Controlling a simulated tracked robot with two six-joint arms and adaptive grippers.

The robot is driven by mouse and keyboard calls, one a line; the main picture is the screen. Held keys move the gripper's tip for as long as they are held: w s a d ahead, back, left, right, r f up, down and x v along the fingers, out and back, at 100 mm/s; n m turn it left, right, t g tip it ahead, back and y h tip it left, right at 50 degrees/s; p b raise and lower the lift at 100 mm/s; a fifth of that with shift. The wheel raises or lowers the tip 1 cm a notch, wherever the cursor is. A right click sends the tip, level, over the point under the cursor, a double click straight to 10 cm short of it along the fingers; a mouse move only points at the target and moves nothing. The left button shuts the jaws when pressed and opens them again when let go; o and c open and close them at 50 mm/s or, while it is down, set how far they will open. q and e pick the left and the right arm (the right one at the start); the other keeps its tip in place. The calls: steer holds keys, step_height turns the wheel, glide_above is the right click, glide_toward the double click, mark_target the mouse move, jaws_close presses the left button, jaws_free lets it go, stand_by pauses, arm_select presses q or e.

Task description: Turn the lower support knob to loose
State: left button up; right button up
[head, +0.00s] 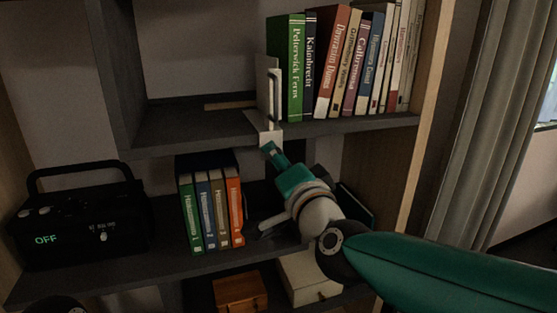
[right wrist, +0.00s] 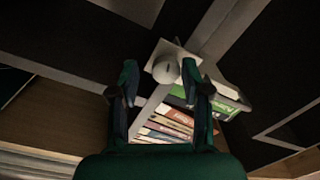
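The support is a pale upright plate (head: 262,84) with a metal handle, standing on the upper shelf at the left end of the book row. Its lower knob (right wrist: 167,71) is a round pale knob with a dark mark on a light square plate, in the right wrist view. In the head view, the light clamp part (head: 269,131) shows at the shelf's front edge; the knob is hidden there. My right gripper (head: 269,149) reaches up just below it. In the right wrist view, its fingers (right wrist: 160,78) are open on either side of the knob, with visible gaps.
Several upright books (head: 340,65) stand right of the support. Below, a row of books (head: 212,208) and a black device reading OFF (head: 75,225) stand on the lower shelf (head: 130,278). A wooden box (head: 240,290) and a pale box (head: 303,280) sit lower down.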

steer(key=shift+r, duration=0.15)
steer(key=v, duration=1.2)
